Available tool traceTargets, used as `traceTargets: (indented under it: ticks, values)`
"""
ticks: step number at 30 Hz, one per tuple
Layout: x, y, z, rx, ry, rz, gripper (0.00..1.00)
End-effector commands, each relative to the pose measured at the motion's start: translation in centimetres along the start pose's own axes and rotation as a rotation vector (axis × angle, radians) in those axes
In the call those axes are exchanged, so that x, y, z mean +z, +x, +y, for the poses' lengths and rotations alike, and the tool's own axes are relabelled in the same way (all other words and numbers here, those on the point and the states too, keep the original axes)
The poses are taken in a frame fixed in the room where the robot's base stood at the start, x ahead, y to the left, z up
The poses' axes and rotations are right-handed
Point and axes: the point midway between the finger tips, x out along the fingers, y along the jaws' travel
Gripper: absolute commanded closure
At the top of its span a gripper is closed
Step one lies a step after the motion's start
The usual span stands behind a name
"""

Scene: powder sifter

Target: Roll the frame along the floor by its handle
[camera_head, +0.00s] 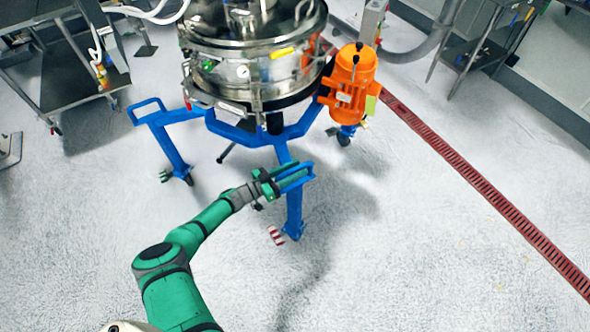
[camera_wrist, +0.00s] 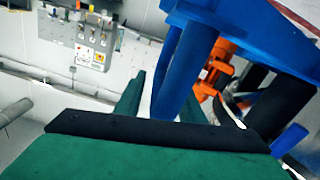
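The blue frame (camera_head: 294,208) stands on the floor on wheeled legs and carries a round steel sifter (camera_head: 250,75). A blue loop handle (camera_head: 308,170) sticks out at the top of its near leg. My gripper (camera_head: 290,177) is at this handle, its two green fingers apart. In the wrist view a blue bar of the handle (camera_wrist: 170,70) runs down between the fingers (camera_wrist: 160,100). A light strip shows between the left finger and the bar, so I see no firm grip. The bar partly hides the right finger. Another loop handle (camera_head: 150,106) is at the left leg.
An orange motor (camera_head: 353,75) is mounted on the frame's right side. A red floor grate (camera_head: 480,185) runs diagonally at right. Steel tables stand at upper left (camera_head: 75,70) and upper right (camera_head: 475,50). The near floor, left and right, is clear.

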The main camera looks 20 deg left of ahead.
Motion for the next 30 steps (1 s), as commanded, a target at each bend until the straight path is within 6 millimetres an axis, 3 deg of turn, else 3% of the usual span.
traceTargets:
  ticks: [5, 19, 30]
  values:
    - [-0.1, -1.2, -0.1, -0.001, 0.001, 0.001, 0.64]
    - [0.0, -9.3, -0.1, -0.002, 0.000, -0.001, 0.64]
    - [0.0, -10.9, 0.0, 0.000, -0.001, 0.000, 0.64]
